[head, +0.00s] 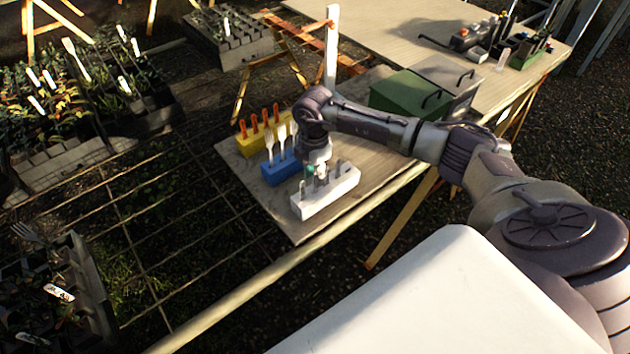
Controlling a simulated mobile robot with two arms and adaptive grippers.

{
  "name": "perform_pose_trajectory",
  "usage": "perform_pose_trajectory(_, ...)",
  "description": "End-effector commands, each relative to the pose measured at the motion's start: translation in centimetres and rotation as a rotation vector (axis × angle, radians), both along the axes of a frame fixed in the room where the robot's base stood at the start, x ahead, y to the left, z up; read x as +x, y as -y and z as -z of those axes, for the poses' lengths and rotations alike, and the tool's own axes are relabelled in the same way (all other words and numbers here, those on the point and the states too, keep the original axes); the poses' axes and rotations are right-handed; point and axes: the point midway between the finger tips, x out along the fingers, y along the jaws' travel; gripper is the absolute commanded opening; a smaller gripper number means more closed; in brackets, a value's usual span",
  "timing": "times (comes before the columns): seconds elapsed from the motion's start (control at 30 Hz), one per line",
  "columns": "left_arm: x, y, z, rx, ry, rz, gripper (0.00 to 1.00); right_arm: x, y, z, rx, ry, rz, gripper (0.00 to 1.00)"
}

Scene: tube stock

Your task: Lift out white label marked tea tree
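Several white labels stand in the plant trays on the left, such as one upper label (76,59). Two larger labels, one in the lower-left tray (59,292) and one below it (32,339), carry dark marks. I cannot read the writing on any label, so I cannot tell which says tea tree. My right gripper (317,172) points down at the white block (328,200), close to the upright grey tools in it. Its fingers are small and partly hidden, and I cannot tell whether they hold anything. My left gripper is not in view.
A blue block (281,173) with pale upright tools and a yellow block (250,146) with orange-handled tools stand beside the white block on the wooden table (231,157). A green box (402,96) stands behind my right arm. A wire grid lies left of the table.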

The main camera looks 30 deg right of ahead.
Motion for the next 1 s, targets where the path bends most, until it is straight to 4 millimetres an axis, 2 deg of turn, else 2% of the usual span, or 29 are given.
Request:
perform_pose_trajectory(0.1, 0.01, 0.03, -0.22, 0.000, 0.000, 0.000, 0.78, -0.04, -0.05, 0.89, 0.001, -0.001, -0.001, 0.32)
perform_pose_trajectory(0.33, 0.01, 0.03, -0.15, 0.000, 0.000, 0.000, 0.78, -0.02, -0.01, 1.03, 0.000, 0.000, -0.001, 0.32)
perform_pose_trajectory(0.53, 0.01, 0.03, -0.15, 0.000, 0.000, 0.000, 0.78, -0.01, -0.01, 1.00, 0.000, 0.000, -0.001, 0.00)
perform_pose_trajectory(1.0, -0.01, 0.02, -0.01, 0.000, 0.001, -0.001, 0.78, 0.06, -0.01, 0.49, 0.001, 0.003, -0.001, 0.00)
